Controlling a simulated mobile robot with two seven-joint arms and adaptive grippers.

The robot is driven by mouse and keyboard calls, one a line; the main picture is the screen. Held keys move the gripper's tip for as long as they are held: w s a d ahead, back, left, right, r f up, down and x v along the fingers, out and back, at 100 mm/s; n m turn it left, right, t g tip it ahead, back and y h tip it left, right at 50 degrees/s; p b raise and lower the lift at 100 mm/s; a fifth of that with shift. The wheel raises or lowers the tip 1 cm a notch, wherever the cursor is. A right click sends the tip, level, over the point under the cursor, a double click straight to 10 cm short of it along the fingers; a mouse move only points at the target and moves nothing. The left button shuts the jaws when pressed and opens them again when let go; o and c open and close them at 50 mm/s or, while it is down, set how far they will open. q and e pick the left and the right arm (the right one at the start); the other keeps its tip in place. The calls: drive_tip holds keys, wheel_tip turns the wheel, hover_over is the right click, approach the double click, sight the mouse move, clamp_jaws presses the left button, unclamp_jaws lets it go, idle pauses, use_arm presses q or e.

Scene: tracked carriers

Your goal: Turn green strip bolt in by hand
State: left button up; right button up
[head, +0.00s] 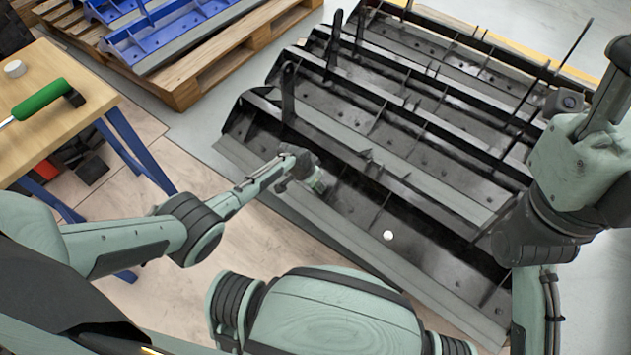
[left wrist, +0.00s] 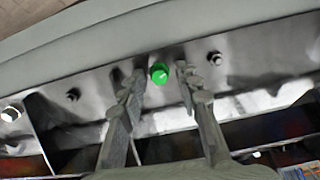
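The green bolt (left wrist: 160,73) sits on the metal strip (left wrist: 110,85) of the nearest black carrier (head: 350,215). In the left wrist view its round head lies between the two fingertips of my left gripper (left wrist: 160,72). The fingers are apart, with a gap showing on both sides of the bolt. In the head view my left gripper (head: 312,180) is low over the carrier's near strip, and the bolt is not clear there. My right arm is raised at the right, and its fingers are not visible.
Dark bolts (left wrist: 73,94) and a pale bolt (left wrist: 10,113) sit along the strip. A white round thing (head: 388,235) is on the carrier. More black carriers lie behind. A wooden table (head: 60,65) with a green-handled tool (head: 40,98) stands left; blue carriers (head: 165,35) lie on a pallet (head: 195,90).

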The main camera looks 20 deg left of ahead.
use_arm(q)
drive_tip(key=n, duration=0.2)
drive_tip(key=n+p, duration=0.1)
drive_tip(key=n, duration=0.1)
drive_tip(key=shift+d+r+n, duration=0.15)
drive_tip(key=shift+n, duration=0.15)
drive_tip(key=n, duration=0.4)
drive_tip(key=shift+n, duration=0.4)
drive_tip(key=n+p, duration=0.1)
drive_tip(key=n, duration=0.8)
drive_tip(key=shift+f+n, duration=0.2)
drive_tip(key=shift+n, duration=0.1)
drive_tip(key=shift+c, duration=0.3)
clamp_jaws()
